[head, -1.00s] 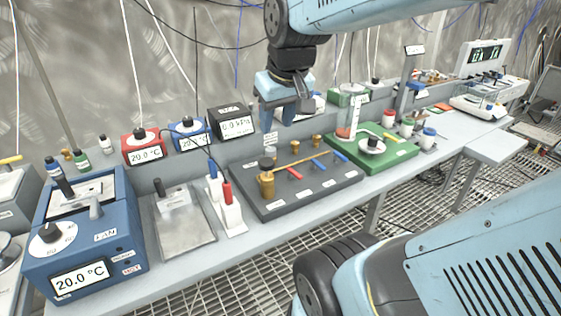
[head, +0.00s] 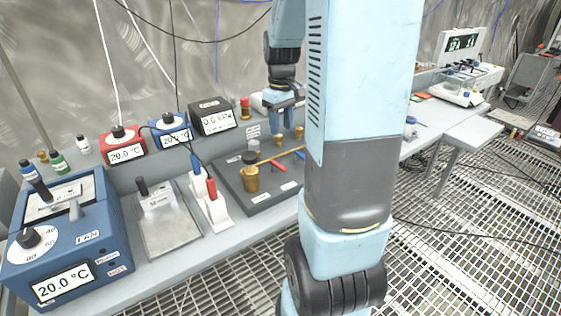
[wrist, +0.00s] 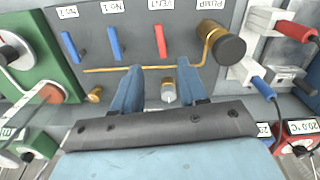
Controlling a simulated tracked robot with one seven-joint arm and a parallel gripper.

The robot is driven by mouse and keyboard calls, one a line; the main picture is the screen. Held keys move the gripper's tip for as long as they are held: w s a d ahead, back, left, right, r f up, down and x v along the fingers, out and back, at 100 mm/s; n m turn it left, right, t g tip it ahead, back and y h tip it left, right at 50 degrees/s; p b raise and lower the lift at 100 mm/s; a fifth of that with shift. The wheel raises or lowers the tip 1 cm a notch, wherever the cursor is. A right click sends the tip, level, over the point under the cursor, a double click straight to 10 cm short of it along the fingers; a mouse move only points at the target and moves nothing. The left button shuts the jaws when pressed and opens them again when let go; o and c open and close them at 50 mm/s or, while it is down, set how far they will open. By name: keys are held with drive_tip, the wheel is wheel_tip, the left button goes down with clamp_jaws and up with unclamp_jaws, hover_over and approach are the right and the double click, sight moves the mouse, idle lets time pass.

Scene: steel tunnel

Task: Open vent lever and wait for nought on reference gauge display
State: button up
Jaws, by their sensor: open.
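The red vent lever (wrist: 161,40) lies across the brass pipe's direction, beside the VENT label, in the wrist view; it also shows in the head view (head: 279,166) on the dark manifold block (head: 262,196). My gripper (wrist: 160,73) is open and empty. Its fingers are above the block, with the red lever beyond the fingertips and a small silver-topped fitting (wrist: 168,90) seen between them. In the head view my gripper (head: 284,113) hangs over the back of the block. The black gauge box's display (head: 218,119) appears to read 0.0 kPa.
Two blue levers (wrist: 113,42) (wrist: 73,46) lie beside the red one. The brass pump valve with a dark knob (wrist: 228,47) is at the right in the wrist view. A green base (wrist: 35,65) is at the left. My arm hides the bench's middle in the head view.

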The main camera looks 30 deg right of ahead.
sight(281, 166)
wheel_tip(281, 166, down, 14)
drive_tip(key=shift+r, duration=0.1)
idle(0.5)
drive_tip(key=shift+c, duration=0.3)
clamp_jaws()
